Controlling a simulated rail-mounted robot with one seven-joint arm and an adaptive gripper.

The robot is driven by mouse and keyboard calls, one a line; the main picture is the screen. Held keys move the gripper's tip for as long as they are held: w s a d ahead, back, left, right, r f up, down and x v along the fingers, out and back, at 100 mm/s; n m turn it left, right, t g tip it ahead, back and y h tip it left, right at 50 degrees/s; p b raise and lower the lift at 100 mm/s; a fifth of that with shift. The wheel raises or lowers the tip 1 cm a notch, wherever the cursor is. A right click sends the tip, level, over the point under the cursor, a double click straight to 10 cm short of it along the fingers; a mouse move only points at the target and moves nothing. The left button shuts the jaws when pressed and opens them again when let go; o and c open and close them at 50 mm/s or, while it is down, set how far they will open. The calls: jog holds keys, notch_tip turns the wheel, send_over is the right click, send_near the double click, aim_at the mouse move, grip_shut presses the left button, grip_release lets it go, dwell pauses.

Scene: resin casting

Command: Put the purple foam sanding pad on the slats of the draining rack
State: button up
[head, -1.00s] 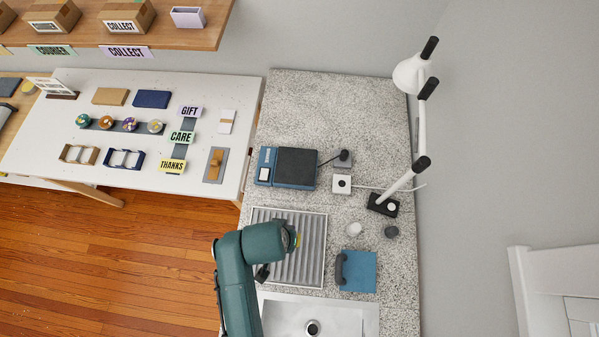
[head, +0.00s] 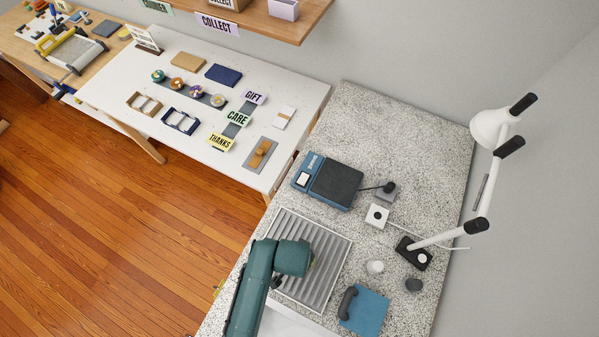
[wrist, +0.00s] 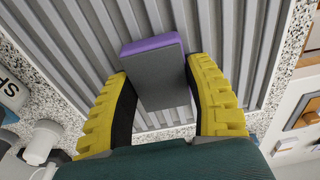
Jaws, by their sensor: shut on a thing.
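The purple foam sanding pad (wrist: 154,72) shows in the wrist view, purple on its edges with a grey face toward the camera. My gripper (wrist: 160,90) has its yellow ridged fingers closed on the pad's two sides. The pad is over the grey slats of the draining rack (wrist: 60,40); I cannot tell whether it touches them. In the head view the draining rack (head: 328,262) lies on the speckled counter, and my teal arm covers its left part. The pad is hidden behind my arm there.
A blue scale (head: 330,182) stands behind the rack. A blue mat with a dark handled tool (head: 348,302), two small cups (head: 374,267) and a white lamp (head: 418,254) are to the right. A white table (head: 210,110) stands at the left.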

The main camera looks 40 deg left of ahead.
jog(key=shift+f, duration=0.2)
jog(key=o, duration=0.9)
jog(key=shift+r, duration=0.1)
